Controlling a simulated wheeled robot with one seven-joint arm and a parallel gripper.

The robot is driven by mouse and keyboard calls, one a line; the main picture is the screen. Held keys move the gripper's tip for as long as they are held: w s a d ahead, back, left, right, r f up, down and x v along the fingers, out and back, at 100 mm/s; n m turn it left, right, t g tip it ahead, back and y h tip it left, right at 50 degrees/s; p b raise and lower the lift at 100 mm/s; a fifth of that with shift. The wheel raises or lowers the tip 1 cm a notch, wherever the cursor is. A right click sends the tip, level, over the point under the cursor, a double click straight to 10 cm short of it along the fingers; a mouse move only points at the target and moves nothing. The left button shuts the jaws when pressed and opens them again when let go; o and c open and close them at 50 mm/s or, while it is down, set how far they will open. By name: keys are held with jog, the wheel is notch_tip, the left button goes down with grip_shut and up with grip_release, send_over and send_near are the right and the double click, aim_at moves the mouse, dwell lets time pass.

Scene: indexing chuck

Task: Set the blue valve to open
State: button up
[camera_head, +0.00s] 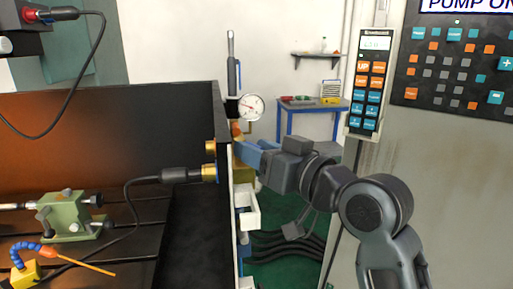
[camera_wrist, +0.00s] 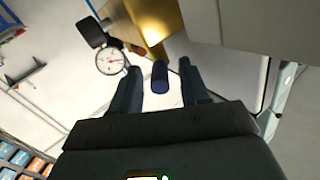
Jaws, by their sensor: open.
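In the wrist view, the blue valve handle (camera_wrist: 160,76) is a short dark-blue bar in front of a brass body (camera_wrist: 150,20). My gripper (camera_wrist: 159,68) is open, with one finger on each side of the handle. Gaps show between the handle and both fingers, so nothing is gripped. In the head view, my gripper (camera_head: 246,153) reaches the right end wall of the machine, just below the dial gauge. There my fingers and wrist hide the valve, and I cannot make out its handle apart from them.
A dial gauge (camera_head: 251,106) sits close above my gripper; it also shows in the wrist view (camera_wrist: 110,61). Brass fittings with a black cable (camera_head: 180,175) are on the wall's inner side. A white bin (camera_head: 246,208) hangs below. A pendant (camera_head: 371,80) and control panel (camera_head: 460,60) stand right.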

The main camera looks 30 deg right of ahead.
jog(key=shift+w, duration=0.25)
grip_shut()
dwell(0.3)
